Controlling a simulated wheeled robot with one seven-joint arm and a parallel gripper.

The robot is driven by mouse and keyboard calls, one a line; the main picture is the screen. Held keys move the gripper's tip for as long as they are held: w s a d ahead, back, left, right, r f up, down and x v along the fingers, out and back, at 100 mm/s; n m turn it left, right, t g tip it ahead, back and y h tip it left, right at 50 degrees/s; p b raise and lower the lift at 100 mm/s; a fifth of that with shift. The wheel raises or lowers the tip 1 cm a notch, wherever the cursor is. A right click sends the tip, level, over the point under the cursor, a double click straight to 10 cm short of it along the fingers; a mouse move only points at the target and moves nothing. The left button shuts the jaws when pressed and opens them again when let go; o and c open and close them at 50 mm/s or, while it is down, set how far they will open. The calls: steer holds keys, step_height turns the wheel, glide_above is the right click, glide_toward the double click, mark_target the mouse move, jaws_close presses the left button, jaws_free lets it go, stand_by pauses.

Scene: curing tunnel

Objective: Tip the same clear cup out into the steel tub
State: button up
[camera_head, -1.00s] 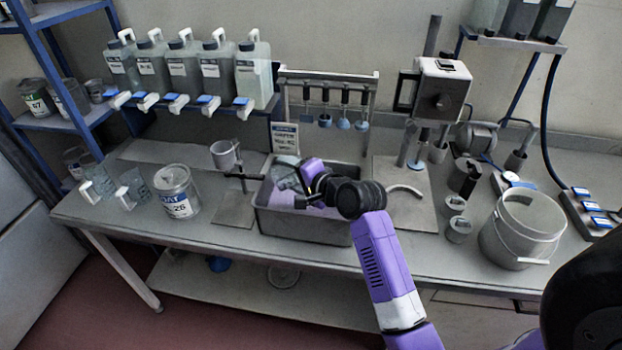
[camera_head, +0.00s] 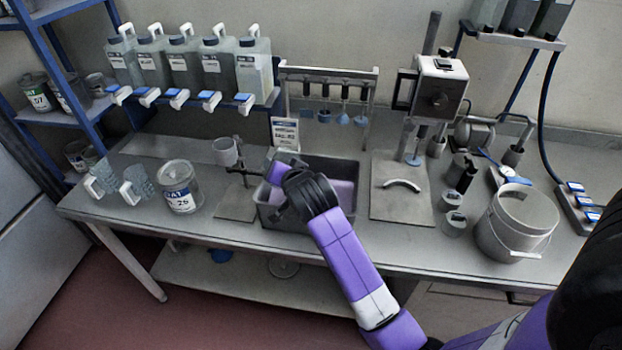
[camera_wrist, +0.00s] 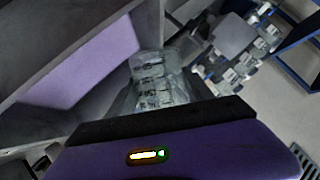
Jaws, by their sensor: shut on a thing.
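The steel tub (camera_head: 272,222) stands on the bench, with a flat purple surface inside it. My gripper (camera_wrist: 160,118) is over the left part of the tub and shut on the clear cup (camera_wrist: 155,78). In the wrist view the see-through cup, with dark markings, projects beyond the dark jaw edge. The tub's interior lies to its left in that view. In the head view my dark wrist hides most of the cup and the fingers. I cannot tell whether anything is in the cup or running out.
Two clear handled jugs (camera_head: 137,186) and a labelled can (camera_head: 180,188) stand left of the tub. A stand with a grey cup (camera_head: 225,151) is close at its left. A press (camera_head: 437,90) and a bucket (camera_head: 515,225) are to the right. Several jugs (camera_head: 254,70) line the back.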

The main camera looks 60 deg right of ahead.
steer(key=shift+w+a+r+n+h, duration=0.15)
steer(key=shift+w+a+r+n, duration=0.15)
steer(key=shift+r, duration=0.2)
steer(key=shift+w+a+r+n+h, duration=0.2)
steer(key=shift+a+r, duration=0.1)
steer(key=shift+r, duration=0.2)
steer(key=shift+w+a+r+n+g, duration=0.15)
steer(key=shift+a+n+g, duration=0.1)
steer(key=shift+n+g, duration=0.05)
steer(key=shift+w+a+h, duration=0.15)
steer(key=shift+a+h, duration=0.05)
steer(key=shift+h, duration=0.15)
steer(key=shift+w+a+f+n+g+h+b, duration=0.3)
steer(key=shift+a+f+n+h+b, duration=0.15)
steer(key=shift+n+b, duration=0.2)
steer(key=shift+w+a+r+n+g+h, duration=0.35)
steer(key=shift+a+r+n+h, duration=0.15)
steer(key=shift+n, duration=0.25)
